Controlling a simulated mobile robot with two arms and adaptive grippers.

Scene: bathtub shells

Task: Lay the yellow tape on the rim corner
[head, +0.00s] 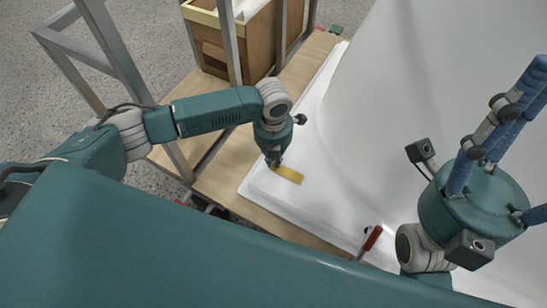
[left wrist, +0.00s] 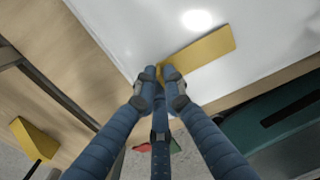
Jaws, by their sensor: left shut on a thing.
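The yellow tape (head: 290,174) is a short flat strip over the white rim near the shell's near-left corner (head: 247,188). My left gripper (head: 273,162) points down and is shut on the strip's left end. In the left wrist view the blue fingertips (left wrist: 159,74) meet at one end of the yellow tape (left wrist: 205,52), and the rest extends up and right over the white rim (left wrist: 125,45). Whether the strip touches the rim is unclear. My right gripper (head: 500,135) is at the right, with blue fingers partly cut off by the frame edge.
A red-handled clamp (head: 372,238) stands at the rim's near edge. A wooden crate (head: 254,45) and grey metal frame posts stand at the back left. Bare wooden board (head: 222,182) borders the rim. The white shell wall (head: 400,80) rises behind.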

